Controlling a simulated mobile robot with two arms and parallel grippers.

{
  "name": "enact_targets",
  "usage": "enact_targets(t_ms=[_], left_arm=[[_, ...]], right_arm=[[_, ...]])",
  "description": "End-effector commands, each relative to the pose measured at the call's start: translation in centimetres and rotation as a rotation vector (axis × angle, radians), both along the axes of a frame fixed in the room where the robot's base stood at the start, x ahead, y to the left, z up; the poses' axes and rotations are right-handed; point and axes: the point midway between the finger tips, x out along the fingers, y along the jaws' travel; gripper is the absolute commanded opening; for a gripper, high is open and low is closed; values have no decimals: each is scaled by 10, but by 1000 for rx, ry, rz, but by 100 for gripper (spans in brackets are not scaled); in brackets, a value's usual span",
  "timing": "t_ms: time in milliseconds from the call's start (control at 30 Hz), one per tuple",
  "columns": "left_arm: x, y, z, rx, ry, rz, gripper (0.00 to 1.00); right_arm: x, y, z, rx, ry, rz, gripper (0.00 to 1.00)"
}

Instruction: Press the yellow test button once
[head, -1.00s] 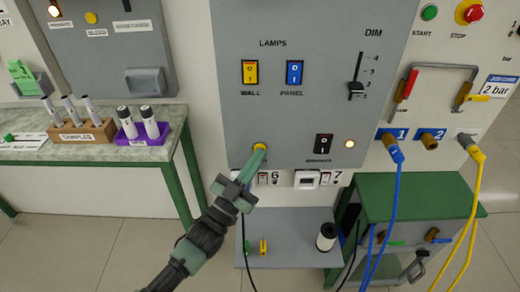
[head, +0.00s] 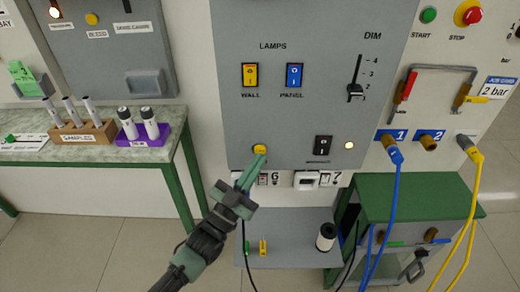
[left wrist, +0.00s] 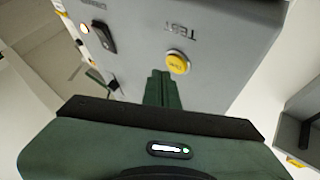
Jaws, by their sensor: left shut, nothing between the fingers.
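The yellow test button (head: 260,150) is a small round button low on the grey lamp panel (head: 300,115). My right gripper is not in view.
A black rocker switch (head: 323,145) and a lit lamp (head: 349,145) are to the right of the button. Sockets 6 and 7 (head: 307,179) sit just below the panel. A blue hose (head: 393,205) and a yellow hose (head: 471,210) hang at the right.

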Motion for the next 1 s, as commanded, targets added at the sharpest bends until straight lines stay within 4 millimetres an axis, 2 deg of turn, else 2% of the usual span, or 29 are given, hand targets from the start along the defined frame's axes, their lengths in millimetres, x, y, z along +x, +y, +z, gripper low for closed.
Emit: enact_targets(t_ms=[167, 600, 1000], left_arm=[[-5, 0, 1, 0, 1, 0, 0], [-46, 0, 1, -1, 1, 0, 0], [-50, 0, 0, -1, -1, 0, 0]], right_arm=[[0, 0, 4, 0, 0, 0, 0], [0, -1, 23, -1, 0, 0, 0], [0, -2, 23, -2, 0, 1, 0]])
